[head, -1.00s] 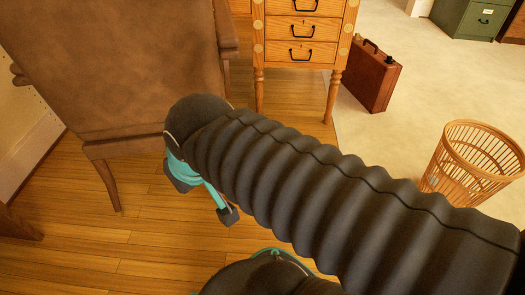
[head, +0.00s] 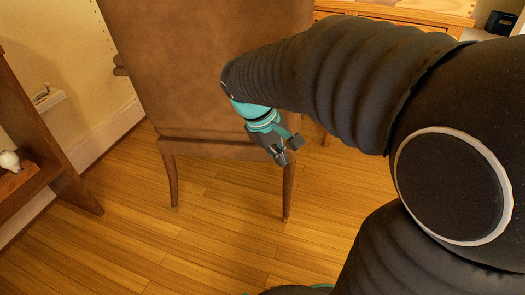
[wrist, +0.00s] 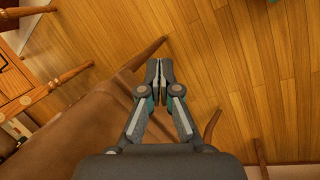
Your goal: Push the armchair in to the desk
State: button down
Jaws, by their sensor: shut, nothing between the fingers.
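The armchair (head: 205,75) stands with its brown leather back toward me in the head view, its wooden legs on the plank floor. The desk (head: 395,13) shows behind it at the upper right, largely hidden by the chair back and my arm. My gripper (head: 286,157) is shut and empty, at the lower right edge of the chair back; I cannot tell if it touches. In the wrist view my gripper (wrist: 159,70) points over the floor, the armchair (wrist: 75,145) lies below and left of it, and the desk (wrist: 14,85) is at the left edge.
A wooden shelf unit (head: 30,140) with a small white object stands at the left. A pale wall (head: 60,60) rises behind it. A black item (head: 500,22) sits at the upper right. Wood floor (head: 150,250) in front of the chair is clear.

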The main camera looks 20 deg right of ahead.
jog(key=w+a+f+n+g+h, duration=0.3)
jog(key=w+f+n+h, duration=0.65)
jog(key=w+f, duration=1.2)
notch_tip(320, 180, down, 12)
jog(key=a+n+t+h, duration=0.2)
jog(key=a+n+h, duration=0.1)
jog(key=h, duration=0.2)
jog(key=d, duration=1.4)
jog(key=shift+s+r+b, duration=0.15)
jog(key=shift+r+b, duration=0.05)
jog(key=shift+b, duration=0.25)
jog(key=shift+d+y, duration=0.1)
jog(key=shift+y, duration=0.15)
